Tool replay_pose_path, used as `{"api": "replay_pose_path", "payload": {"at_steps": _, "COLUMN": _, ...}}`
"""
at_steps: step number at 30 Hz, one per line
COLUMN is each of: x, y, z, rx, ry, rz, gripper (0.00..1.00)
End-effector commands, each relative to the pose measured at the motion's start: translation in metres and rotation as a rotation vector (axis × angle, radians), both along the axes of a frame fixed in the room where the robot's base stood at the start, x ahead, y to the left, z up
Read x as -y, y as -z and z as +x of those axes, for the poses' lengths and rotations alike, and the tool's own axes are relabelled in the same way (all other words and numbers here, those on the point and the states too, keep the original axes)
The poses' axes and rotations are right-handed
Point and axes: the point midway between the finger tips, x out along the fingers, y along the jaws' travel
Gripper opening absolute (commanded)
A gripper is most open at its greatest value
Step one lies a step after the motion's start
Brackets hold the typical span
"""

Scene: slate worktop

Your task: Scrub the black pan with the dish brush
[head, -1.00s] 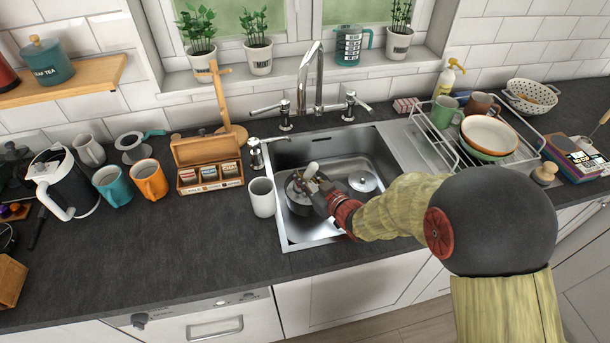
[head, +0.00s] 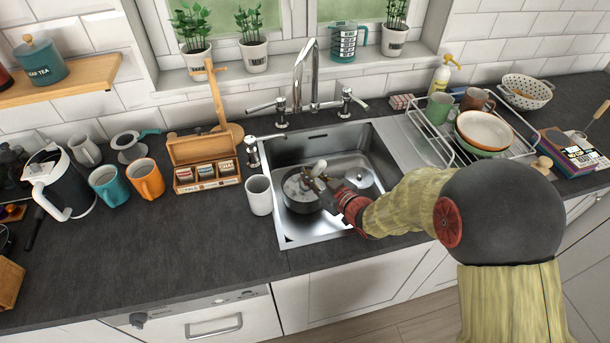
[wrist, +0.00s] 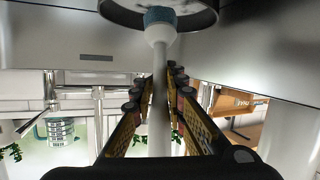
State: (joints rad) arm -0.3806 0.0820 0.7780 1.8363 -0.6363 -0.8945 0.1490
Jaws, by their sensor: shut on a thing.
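The black pan (head: 299,206) sits in the left part of the steel sink; its dark round edge shows at the top of the wrist view (wrist: 205,22). My gripper (head: 327,180) is over the pan's right side, partly hiding it. In the wrist view my gripper (wrist: 158,85) is shut on the white handle of the dish brush (wrist: 158,120), with a finger on either side. The brush's blue-grey head (wrist: 158,17) is at the pan; whether it touches is hard to tell. The handle end also shows in the head view (head: 319,167).
The sink (head: 290,241) has walls around the pan, and a round drain (head: 358,177) to its right. The tap (head: 305,75) rises behind. A white mug (head: 259,196) stands by the left rim. A dish rack (head: 510,150) is at right.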

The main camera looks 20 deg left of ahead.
Motion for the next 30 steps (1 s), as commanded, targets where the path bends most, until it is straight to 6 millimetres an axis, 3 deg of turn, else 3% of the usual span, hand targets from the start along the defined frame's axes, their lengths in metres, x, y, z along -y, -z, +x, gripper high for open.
{"api": "replay_pose_path", "payload": {"at_steps": 24, "x": -0.018, "y": 0.002, "z": 0.032, "rx": 0.0, "ry": -0.001, "rz": 0.001, "gripper": 0.0}}
{"api": "replay_pose_path", "payload": {"at_steps": 30, "x": -0.021, "y": 0.002, "z": 0.032, "rx": 0.0, "ry": -0.001, "rz": 0.0, "gripper": 0.0}}
